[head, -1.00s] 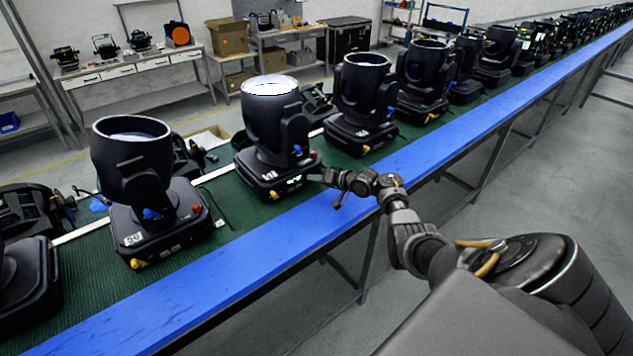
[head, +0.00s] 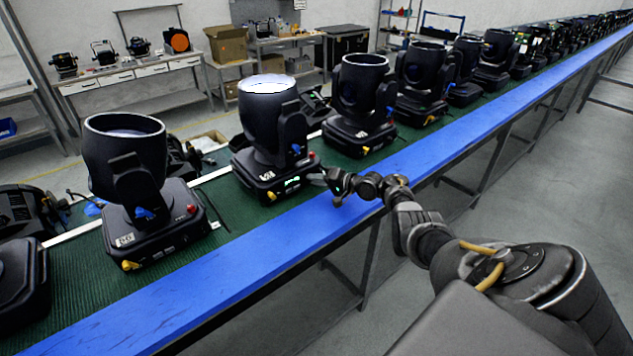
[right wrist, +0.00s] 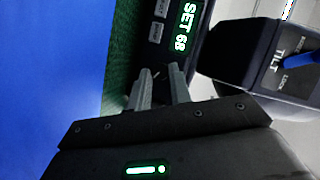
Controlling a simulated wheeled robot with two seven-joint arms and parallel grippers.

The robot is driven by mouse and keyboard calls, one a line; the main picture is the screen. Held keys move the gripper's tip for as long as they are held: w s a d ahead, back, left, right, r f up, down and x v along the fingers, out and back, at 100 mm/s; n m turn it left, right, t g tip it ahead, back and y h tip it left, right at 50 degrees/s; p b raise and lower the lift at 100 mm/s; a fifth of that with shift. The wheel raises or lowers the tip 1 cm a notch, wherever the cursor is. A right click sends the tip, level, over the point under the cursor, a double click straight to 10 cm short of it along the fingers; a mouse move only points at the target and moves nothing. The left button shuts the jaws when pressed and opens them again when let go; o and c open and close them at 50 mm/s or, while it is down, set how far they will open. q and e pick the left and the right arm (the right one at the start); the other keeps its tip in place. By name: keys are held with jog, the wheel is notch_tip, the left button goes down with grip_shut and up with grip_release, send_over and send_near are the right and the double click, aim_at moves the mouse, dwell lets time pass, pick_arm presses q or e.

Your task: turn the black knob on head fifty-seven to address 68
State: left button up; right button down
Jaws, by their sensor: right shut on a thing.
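The moving head (head: 268,180) with the lit green display stands on the green belt, upright, its lens lit white. Its number label is too small to read surely. In the right wrist view its display (right wrist: 186,28) reads "SET 68" in green. My right gripper (head: 316,178) reaches the display side of this head's base from the right. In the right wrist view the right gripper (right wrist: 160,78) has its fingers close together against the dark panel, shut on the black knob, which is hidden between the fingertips. My left gripper is not in view.
Other moving heads stand in a row on the belt: one nearer left (head: 140,190), one beyond (head: 360,110), several farther. A blue rail (head: 230,270) runs along the belt's front edge. A blue tilt lock lever (right wrist: 298,58) shows near the gripper.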

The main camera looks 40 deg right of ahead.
jog(key=c, duration=1.3)
grip_release()
jog(key=shift+w, duration=0.1)
jog(key=shift+s+d+r, duration=0.1)
jog(key=shift+s+d, duration=0.05)
jog(key=shift+s, duration=0.2)
jog(key=v, duration=0.8)
jog(key=shift+s+d+p, duration=0.15)
jog(key=shift+s+p, duration=0.2)
jog(key=shift+s+d+r, duration=0.15)
jog(key=shift+s+d, duration=0.1)
jog(key=shift+s, duration=0.35)
